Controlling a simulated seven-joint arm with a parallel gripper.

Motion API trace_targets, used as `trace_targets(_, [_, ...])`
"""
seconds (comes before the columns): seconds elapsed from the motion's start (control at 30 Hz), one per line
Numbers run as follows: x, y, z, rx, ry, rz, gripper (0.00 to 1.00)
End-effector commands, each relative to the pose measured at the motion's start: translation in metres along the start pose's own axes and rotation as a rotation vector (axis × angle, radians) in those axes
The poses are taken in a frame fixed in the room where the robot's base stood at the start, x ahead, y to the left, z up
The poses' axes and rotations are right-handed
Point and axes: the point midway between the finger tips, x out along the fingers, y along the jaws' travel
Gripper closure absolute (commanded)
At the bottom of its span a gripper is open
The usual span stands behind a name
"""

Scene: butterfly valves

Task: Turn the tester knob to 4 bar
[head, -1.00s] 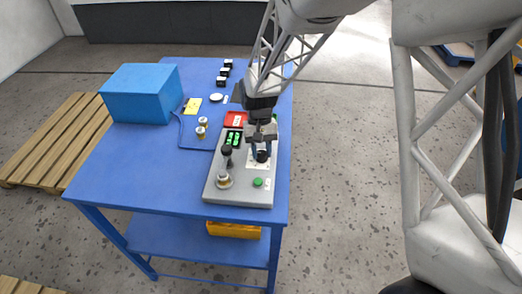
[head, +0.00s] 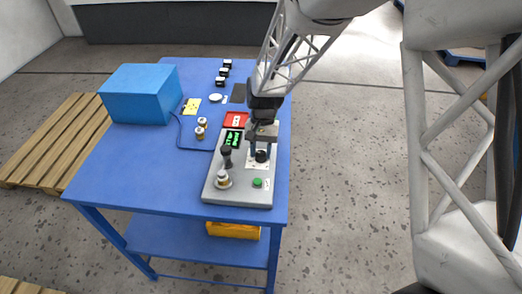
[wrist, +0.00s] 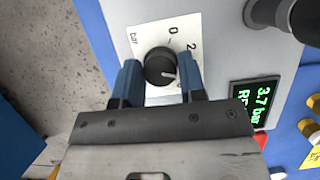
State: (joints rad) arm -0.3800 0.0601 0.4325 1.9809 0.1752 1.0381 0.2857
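The tester (head: 236,190) is a grey box at the table's front right. Its black knob (head: 262,156) also shows in the wrist view (wrist: 159,66), on a white bar scale (wrist: 150,35) with 0 and 2 visible. The knob's white pointer mark points right and slightly down there. My gripper (head: 259,147) is at the knob, its blue fingertips (wrist: 161,77) on either side and appearing to touch it. It looks shut on the knob. The tester display (wrist: 257,105) reads 3.7 bar, with a partly cut-off second line. The rest of the scale is hidden.
A black-topped lever (head: 226,157), a brass fitting (head: 223,180) and a green button (head: 257,183) stand on the tester. The table's front left is clear.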

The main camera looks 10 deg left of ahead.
Motion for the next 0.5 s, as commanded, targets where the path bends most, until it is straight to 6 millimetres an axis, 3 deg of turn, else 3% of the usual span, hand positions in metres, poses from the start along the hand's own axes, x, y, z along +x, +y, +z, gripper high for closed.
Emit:
trace_targets(0.03, [-0.0001,0.0000,0.0000,0.000,0.000,0.000,0.54])
trace_targets(0.13, [0.0000,0.0000,0.0000,0.000,0.000,0.000,0.41])
trace_targets(0.5, [-0.0025,0.0001,0.0001,-0.001,0.000,0.000,0.41])
